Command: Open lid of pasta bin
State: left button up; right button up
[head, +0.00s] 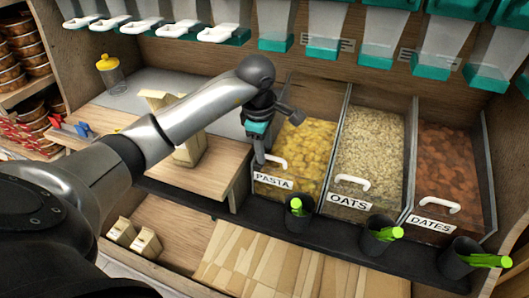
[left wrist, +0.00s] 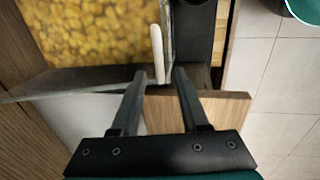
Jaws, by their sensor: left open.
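The pasta bin (head: 272,182) is a clear-fronted bin of yellow pasta with a "PASTA" label, left of the oats and dates bins. Its lid is clear and has a white handle (head: 279,160) at the front. My left gripper (head: 262,160) is at the bin's front left, beside the handle. In the left wrist view, my left gripper (left wrist: 160,73) is open, and the white handle (left wrist: 157,50) lies between and just beyond its fingertips. I cannot tell whether the fingers touch it. My right gripper is not in view.
The oats bin (head: 349,202) and dates bin (head: 431,223) stand to the right. Black cups with green tongs (head: 298,208) line the front ledge. Dispensers (head: 328,28) hang above.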

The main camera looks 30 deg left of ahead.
pick_arm(q)
jog(key=shift+f, duration=0.4)
jog(key=shift+c, duration=0.4)
grip_shut()
dwell(0.9)
